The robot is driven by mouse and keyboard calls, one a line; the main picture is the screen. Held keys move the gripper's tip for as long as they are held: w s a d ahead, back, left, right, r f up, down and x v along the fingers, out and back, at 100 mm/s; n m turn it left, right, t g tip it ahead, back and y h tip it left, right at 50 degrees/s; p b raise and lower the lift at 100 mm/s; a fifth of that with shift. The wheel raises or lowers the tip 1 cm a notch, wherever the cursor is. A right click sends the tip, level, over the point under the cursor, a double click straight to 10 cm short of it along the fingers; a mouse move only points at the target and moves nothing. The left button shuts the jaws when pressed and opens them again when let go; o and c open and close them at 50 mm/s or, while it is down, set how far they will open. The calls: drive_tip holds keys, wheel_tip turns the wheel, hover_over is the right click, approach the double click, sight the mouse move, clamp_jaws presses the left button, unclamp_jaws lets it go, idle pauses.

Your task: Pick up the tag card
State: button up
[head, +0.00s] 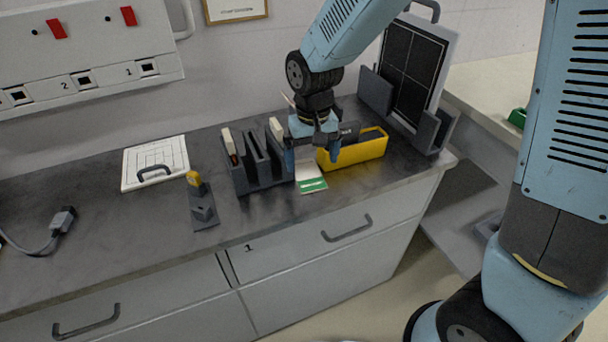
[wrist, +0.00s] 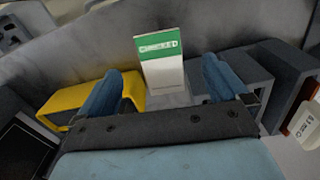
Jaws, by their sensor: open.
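The tag card (head: 312,184) is white with a green band and white lettering. In the head view it is at the counter's front, between the grey slotted rack (head: 262,176) and the yellow bin (head: 360,152). In the wrist view the card (wrist: 163,71) stands out between the two blue fingers, its lettering near the top. My gripper (head: 312,157) is open above the card's rear part, one finger to each side. No contact between fingers and card is visible. The gripper hides part of the card in the head view.
The yellow bin and rack stand close on either side. A grey holder with a dark panel (head: 412,70) is at the back right. A yellow-topped tool in a stand (head: 202,200), a white board with a handle (head: 155,160) and a cable plug (head: 62,220) lie to the left.

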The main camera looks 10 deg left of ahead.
sight(312, 184)
drive_tip(key=shift+d+f, duration=0.1)
drive_tip(key=shift+f, duration=3.3)
drive_tip(key=c, duration=1.1)
drive_tip(key=shift+s+r, duration=0.1)
drive_tip(key=shift+r, duration=0.05)
drive_tip(key=shift+s+d+r, duration=0.1)
drive_tip(key=shift+s+r, duration=0.05)
drive_tip(key=shift+r, duration=0.1)
drive_tip(key=shift+c, duration=0.2)
drive_tip(key=s+d+r, duration=0.7)
drive_tip(key=s, duration=0.4)
drive_tip(key=shift+s+r, duration=0.15)
drive_tip(key=shift+s, duration=0.1)
